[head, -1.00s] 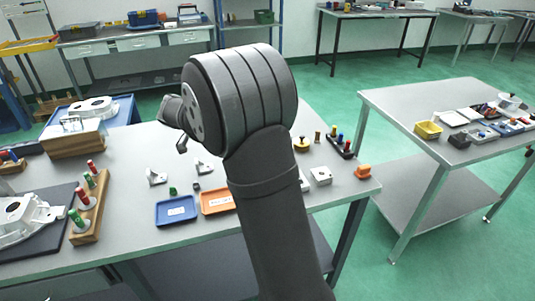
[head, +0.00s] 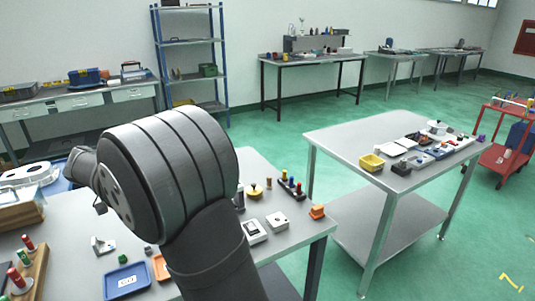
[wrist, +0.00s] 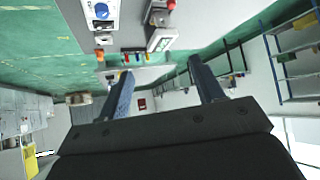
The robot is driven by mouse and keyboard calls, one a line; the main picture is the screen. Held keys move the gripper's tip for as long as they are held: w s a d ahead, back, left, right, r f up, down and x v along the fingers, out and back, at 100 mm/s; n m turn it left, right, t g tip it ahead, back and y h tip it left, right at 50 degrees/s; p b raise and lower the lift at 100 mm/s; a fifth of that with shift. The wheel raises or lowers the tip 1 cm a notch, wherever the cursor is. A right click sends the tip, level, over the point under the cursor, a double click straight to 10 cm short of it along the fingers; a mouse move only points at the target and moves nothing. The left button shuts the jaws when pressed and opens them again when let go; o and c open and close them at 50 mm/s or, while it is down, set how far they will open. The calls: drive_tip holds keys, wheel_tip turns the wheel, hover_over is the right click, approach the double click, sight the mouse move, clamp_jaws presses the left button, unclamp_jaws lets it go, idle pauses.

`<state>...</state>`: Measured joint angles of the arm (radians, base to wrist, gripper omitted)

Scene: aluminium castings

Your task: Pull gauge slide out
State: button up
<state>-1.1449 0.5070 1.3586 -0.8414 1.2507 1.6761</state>
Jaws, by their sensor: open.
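My gripper (wrist: 160,66) shows in the wrist view with its two fingers wide apart and nothing between them. In the head view my own arm hides most of it. I cannot make out the gauge slide for certain. A small white device with a dark window (head: 254,231) lies on the near table, just right of my arm in the head view.
The near table (head: 210,286) also holds a white block (head: 277,220), an orange piece (head: 317,212), a blue tray (head: 127,281) and a peg rack (head: 292,187). A second table (head: 335,148) stands to the right with a yellow bin (head: 372,163). Green floor lies between them.

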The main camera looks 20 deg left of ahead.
drive_tip(key=c, duration=0.3)
drive_tip(key=w+d+f+n+g+y, duration=0.1)
drive_tip(key=w+d+n+g+y, duration=0.1)
drive_tip(key=w+n+g, duration=0.3)
drive_tip(key=w+d+f+n+y, duration=0.2)
drive_tip(key=w+d+n+y, duration=0.15)
drive_tip(key=w, duration=0.35)
drive_tip(key=shift+n+h, duration=0.25)
drive_tip(key=shift+h, duration=0.2)
drive_tip(key=x, duration=1.1)
drive_tip(key=a+x, duration=0.1)
drive_tip(key=x, duration=0.5)
drive_tip(key=shift+s, duration=0.1)
drive_tip(key=shift+r, duration=0.1)
clamp_jaws()
